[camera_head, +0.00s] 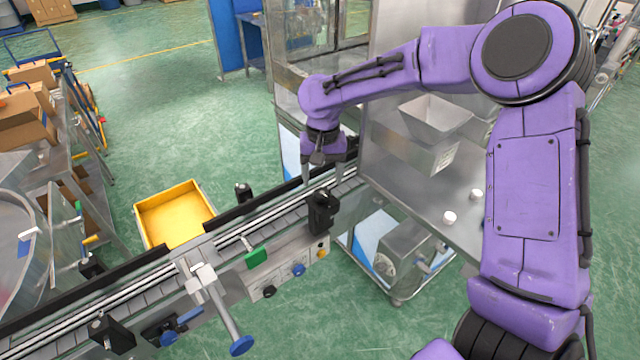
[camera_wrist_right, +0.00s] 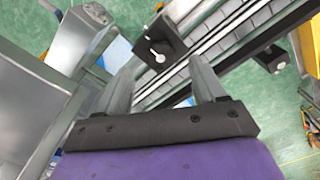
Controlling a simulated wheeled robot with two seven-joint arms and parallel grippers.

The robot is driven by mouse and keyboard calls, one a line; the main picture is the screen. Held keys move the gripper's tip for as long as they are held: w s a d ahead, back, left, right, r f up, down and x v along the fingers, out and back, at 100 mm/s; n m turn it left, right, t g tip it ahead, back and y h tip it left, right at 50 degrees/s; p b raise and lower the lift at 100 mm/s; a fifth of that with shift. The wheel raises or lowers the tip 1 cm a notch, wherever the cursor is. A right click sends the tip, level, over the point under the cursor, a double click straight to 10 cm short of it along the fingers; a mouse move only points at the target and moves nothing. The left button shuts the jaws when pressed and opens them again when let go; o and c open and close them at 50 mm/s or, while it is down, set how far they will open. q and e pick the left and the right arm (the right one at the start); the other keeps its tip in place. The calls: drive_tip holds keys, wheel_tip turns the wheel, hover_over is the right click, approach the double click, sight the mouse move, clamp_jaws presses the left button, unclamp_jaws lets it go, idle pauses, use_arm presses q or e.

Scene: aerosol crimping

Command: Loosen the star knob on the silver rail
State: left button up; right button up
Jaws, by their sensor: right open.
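The silver rail (camera_head: 225,246) runs along the conveyor from lower left to upper right. A black clamp block (camera_head: 321,210) stands on its near side; the right wrist view shows a block with a pale knob (camera_wrist_right: 156,53). A second black block (camera_head: 243,190) sits on the far side, and another (camera_head: 110,332) at lower left. I cannot tell which knob is the star knob; no star shape is clear. My right gripper (camera_head: 323,180) points down above the conveyor near the clamp block, apart from it. Its fingers (camera_wrist_right: 163,72) are open and empty. My left gripper is out of view.
A yellow bin (camera_head: 175,214) stands on the floor behind the conveyor. Blue knobs (camera_head: 298,270) and a green part (camera_head: 256,257) are on the near side. A steel machine with a hopper (camera_head: 436,118) stands at right, close to my right arm.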

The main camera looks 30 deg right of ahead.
sight(322, 193)
drive_tip(key=f, duration=0.4)
drive_tip(key=shift+w+d+f+p, duration=0.2)
drive_tip(key=shift+f+p, duration=0.1)
drive_tip(key=shift+f, duration=0.1)
drive_tip(key=shift+s+a, duration=0.1)
drive_tip(key=shift+a, duration=0.05)
drive_tip(key=shift+c, duration=1)
drive_tip(key=c, duration=0.9)
drive_tip(key=shift+o, duration=0.2)
